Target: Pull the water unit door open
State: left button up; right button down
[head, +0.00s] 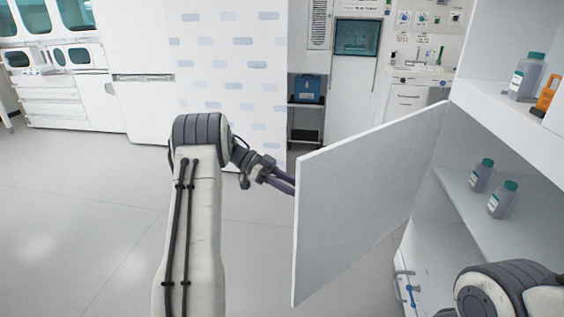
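The white door panel (345,215) stands swung out from the white cabinet on the right, with the cabinet's inside showing beyond it. Its far edge meets the cabinet's front corner, and its free edge points toward the middle of the floor. My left gripper (282,183) is at the door's free edge. Its dark fingers pass behind the panel, so the tips and any handle are hidden. I cannot tell whether it touches or grips the door. Part of my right arm shows at the lower right, but its gripper is not in view.
Two grey bottles with green caps (481,175) (502,199) stand on the cabinet's lower shelf (455,190). Another bottle (526,77) and an orange item (547,96) sit on the shelf above. The grey floor (80,220) on the left is clear. A blue box (307,88) stands in back.

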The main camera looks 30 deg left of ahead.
pick_arm(q)
jog(key=w+a+p, duration=0.2)
jog(key=a+p, duration=0.2)
jog(key=a, duration=0.6)
jog(key=shift+a, duration=0.3)
dwell(0.4)
dwell(0.4)
